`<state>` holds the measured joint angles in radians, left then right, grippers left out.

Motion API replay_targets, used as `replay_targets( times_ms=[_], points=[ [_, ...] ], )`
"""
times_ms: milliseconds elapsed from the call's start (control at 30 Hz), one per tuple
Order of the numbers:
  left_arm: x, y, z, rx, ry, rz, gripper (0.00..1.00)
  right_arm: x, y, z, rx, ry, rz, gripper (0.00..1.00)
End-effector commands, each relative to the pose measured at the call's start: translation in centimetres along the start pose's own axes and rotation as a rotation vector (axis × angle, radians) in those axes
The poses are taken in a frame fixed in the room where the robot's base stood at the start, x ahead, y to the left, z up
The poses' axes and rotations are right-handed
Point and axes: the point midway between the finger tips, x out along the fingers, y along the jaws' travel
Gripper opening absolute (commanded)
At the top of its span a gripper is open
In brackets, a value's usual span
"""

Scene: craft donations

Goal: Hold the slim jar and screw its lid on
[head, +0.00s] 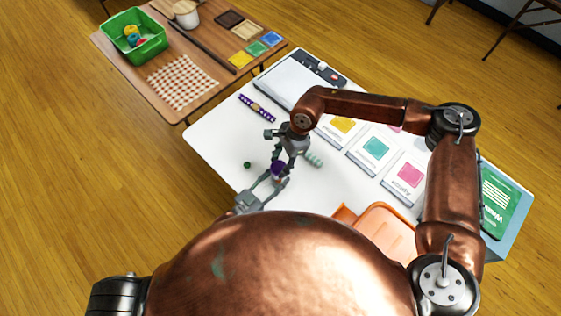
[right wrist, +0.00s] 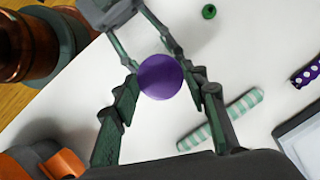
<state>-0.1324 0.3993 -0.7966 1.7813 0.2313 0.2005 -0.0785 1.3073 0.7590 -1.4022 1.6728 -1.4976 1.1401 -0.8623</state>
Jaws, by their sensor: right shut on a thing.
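A round purple lid (right wrist: 160,77) is between the fingers of my right gripper (right wrist: 158,95), which is shut on it. In the head view the lid (head: 277,168) shows below my right gripper (head: 282,160), above the white table. My left gripper (head: 279,183) reaches in from the lower left, with its fingers close below the lid; they also show at the top of the right wrist view. The slim jar is hidden under the lid and between the fingers, so I cannot tell how the lid sits on it or whether the left fingers press on it.
A small green round piece (head: 247,165), a striped mint stick (head: 313,159) and a purple dotted strip (head: 257,107) lie on the white table (head: 222,140). An orange tray (head: 385,230) is at the near edge, colour cards (head: 376,148) to the right. A wooden table (head: 200,50) stands behind.

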Motion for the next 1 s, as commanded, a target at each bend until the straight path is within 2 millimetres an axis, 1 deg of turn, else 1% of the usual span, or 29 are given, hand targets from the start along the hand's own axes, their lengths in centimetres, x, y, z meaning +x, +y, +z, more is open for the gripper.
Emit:
replay_targets(
  times_ms=[33, 100, 567, 900, 1000],
  points=[
    [0.0, 0.0, 0.0, 0.0, -0.001, 0.0, 0.0, 0.5, 0.0, -0.2, 0.001, 0.0, 0.0, 0.31],
    [0.0, 0.0, 0.0, 0.0, -0.001, 0.0, 0.0, 0.8, 0.0, -0.2, 0.0, 0.0, -0.002, 0.31],
    [0.0, 0.0, 0.0, 0.0, -0.001, 0.0, 0.0, 0.7, 0.0, -0.2, 0.0, 0.0, -0.002, 0.31],
    [0.0, 0.0, 0.0, 0.0, -0.001, 0.0, 0.0, 2.3, 0.0, -0.7, -0.001, -0.002, -0.001, 0.31],
    [0.0, 0.0, 0.0, 0.0, -0.001, 0.0, 0.0, 2.4, 0.0, -0.7, -0.001, -0.001, -0.002, 0.31]
  ],
)
